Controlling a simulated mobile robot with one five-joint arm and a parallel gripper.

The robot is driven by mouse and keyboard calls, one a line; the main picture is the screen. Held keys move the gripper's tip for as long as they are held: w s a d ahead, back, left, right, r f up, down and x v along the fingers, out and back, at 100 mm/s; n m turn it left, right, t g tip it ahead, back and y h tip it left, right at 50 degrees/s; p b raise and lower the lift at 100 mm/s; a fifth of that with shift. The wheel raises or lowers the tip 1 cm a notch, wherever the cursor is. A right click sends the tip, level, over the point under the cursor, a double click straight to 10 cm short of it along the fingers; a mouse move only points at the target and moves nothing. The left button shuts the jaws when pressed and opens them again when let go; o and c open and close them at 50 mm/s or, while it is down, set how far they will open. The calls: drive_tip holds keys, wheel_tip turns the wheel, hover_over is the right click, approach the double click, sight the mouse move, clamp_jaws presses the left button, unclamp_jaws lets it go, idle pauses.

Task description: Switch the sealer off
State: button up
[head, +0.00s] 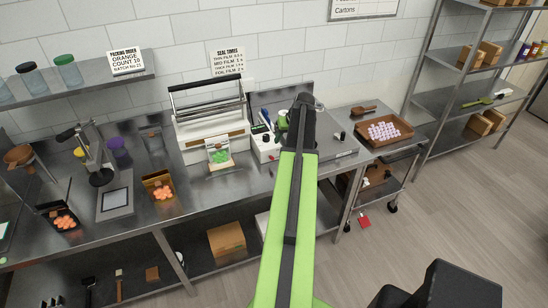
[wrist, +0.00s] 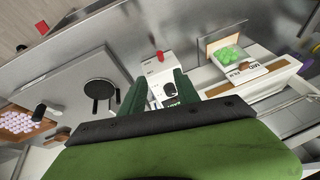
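The sealer (head: 212,120) is a white machine with a raised dark bar, standing on the steel counter against the tiled wall. A small white control box (head: 264,147) stands just right of it. In the wrist view the white box (wrist: 150,72) shows a red part (wrist: 159,56) on its edge and a dark round knob (wrist: 169,89). My gripper (wrist: 158,88) is open, with its two green fingers apart over the box and nothing between them. Whether a finger touches the box cannot be told. In the head view my arm's end (head: 298,112) hides part of the area right of the box.
A scale (head: 115,201) and orange gummies (head: 162,193) are to the left. A wooden tray of pinkish gummies (head: 384,132) is on a cart at right. The floor at right is open.

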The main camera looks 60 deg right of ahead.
sight(272, 158)
drive_tip(key=b+x, duration=1.3)
drive_tip(key=x, duration=0.3)
drive_tip(key=shift+s+a+f+b, duration=0.1)
drive_tip(key=shift+f+b, duration=0.05)
drive_tip(key=shift+b, duration=0.2)
